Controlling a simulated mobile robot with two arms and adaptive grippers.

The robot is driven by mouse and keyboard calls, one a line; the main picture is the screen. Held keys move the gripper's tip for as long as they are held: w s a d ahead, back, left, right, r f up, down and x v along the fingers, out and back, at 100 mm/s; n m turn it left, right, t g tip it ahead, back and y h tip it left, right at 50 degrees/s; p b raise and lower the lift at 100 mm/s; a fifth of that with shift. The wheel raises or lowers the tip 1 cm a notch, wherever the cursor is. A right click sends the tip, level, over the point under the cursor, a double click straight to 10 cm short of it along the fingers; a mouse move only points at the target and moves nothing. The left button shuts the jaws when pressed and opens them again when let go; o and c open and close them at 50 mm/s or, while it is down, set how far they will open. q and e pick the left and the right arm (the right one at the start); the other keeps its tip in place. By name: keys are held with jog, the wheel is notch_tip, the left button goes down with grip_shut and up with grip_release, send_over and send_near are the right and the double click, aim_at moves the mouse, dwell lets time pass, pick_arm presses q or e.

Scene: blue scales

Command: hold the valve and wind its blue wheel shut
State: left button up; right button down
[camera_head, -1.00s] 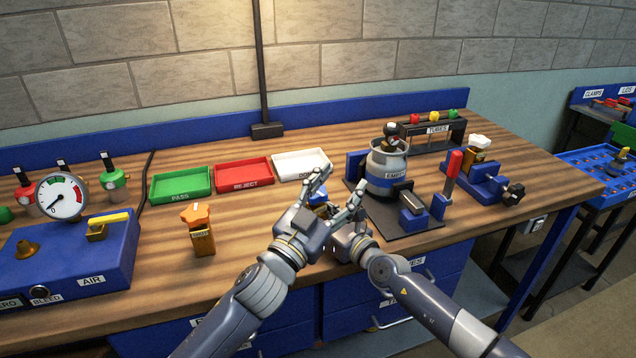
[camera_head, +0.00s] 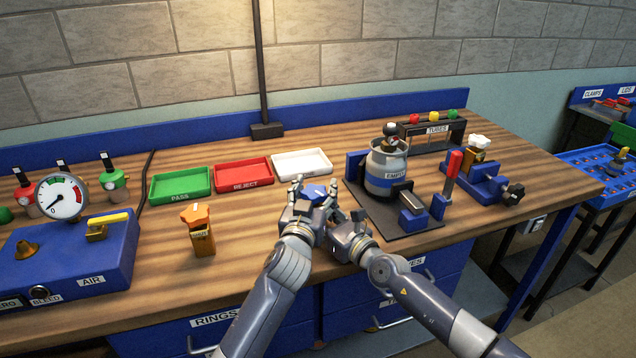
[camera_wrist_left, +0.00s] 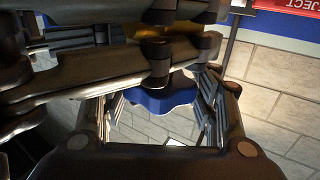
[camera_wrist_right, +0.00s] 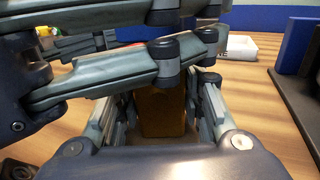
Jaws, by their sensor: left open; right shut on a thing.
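The valve's blue wheel (camera_head: 314,192) shows between my two hands in the head view, above the bench. The left wrist view shows the blue wheel (camera_wrist_left: 165,97) between the left fingers, with some brassy body behind it. My left gripper (camera_head: 314,190) is open, its fingers on either side of the wheel; I cannot tell whether they touch it. My right gripper (camera_wrist_right: 160,90) is shut on the valve's brass body (camera_wrist_right: 162,115), which shows between its fingers in the right wrist view. The fingers of both hands overlap closely and hide most of the body.
An orange-wheeled valve (camera_head: 201,232) stands on the bench to the left. Green (camera_head: 180,184), red (camera_head: 243,174) and white trays (camera_head: 302,164) lie behind. A gas cylinder (camera_head: 386,168) stands in a fixture at right. The gauge box (camera_head: 70,255) is far left.

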aim_at(317, 185)
pick_arm(q)
jog(key=shift+x, duration=1.8)
jog(key=c, duration=0.8)
jog(key=shift+c, duration=0.3)
